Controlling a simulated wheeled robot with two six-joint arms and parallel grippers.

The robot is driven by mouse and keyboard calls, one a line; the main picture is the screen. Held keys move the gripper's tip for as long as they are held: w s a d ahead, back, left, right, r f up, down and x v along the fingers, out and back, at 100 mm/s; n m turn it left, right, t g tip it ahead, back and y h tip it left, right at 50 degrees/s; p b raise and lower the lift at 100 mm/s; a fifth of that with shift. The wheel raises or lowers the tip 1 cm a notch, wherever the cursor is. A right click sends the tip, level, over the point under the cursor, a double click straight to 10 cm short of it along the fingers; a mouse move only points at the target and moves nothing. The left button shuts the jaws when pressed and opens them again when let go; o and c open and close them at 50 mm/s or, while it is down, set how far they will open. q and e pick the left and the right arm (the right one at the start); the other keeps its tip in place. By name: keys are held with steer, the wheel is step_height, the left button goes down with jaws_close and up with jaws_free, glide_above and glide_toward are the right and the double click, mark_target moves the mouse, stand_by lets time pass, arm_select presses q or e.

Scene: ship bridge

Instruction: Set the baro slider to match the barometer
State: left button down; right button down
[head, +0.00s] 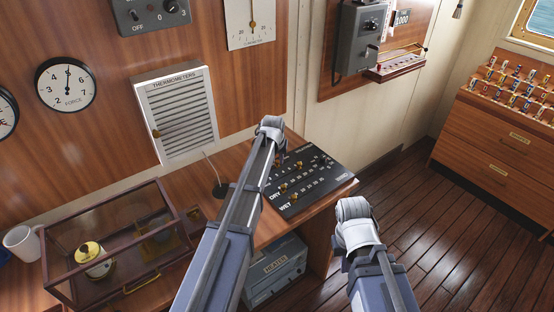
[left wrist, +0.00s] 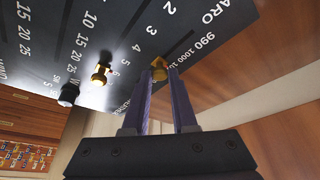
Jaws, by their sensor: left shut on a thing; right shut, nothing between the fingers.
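The black slider panel (head: 318,182) lies on the wooden desk. In the left wrist view, its BARO scale (left wrist: 208,38) shows 990, 1000 and a further mark partly cut off by my finger. The baro slider's brass knob (left wrist: 159,64) is between the fingertips of my left gripper (left wrist: 161,75), which is shut on it, past the 1000 mark. In the head view my left arm covers part of the panel. My right gripper (head: 357,222) is over the floor right of the desk, shut and empty; its fingertips are hard to make out. I cannot identify a barometer or its reading.
Another brass knob (left wrist: 101,75) and a dark knob (left wrist: 68,94) stand beside the held one. A glass case (head: 118,250) with a brass and white instrument (head: 92,260) and a white mug (head: 22,242) are at left. Open floor (head: 410,205) is at right.

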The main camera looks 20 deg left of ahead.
arm_select(q)
steer(key=w+d, duration=0.4)
steer(key=w, duration=0.1)
steer(key=shift+w, duration=0.1)
stand_by(0.3)
steer(key=c, duration=0.8)
jaws_free()
steer(key=shift+o, duration=0.4)
steer(key=p+v, duration=0.7)
steer(key=shift+r, duration=0.4)
